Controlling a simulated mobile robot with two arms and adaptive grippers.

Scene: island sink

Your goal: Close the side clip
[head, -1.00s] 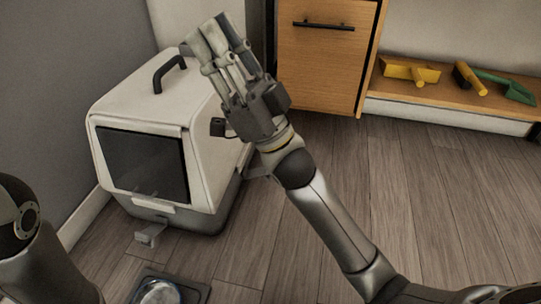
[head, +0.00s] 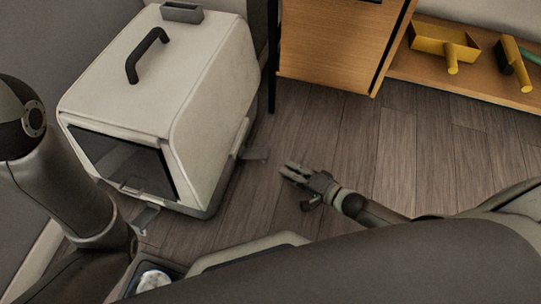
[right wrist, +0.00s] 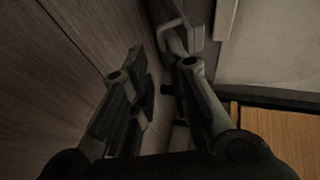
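The white litter box (head: 160,80) with a dark front window stands on the floor at left. Its side clip (head: 254,153) is a grey flap that sticks out from the lower right side, swung open. My right gripper (head: 288,172) is low over the floor, right of the side clip and pointing towards it, with a small gap between. In the right wrist view its two fingers (right wrist: 153,75) are apart with nothing held. A pale bent piece (right wrist: 171,30), possibly the clip, shows beyond the fingertips.
A wooden cabinet (head: 335,45) is behind right. A shelf holds a yellow dustpan (head: 440,45).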

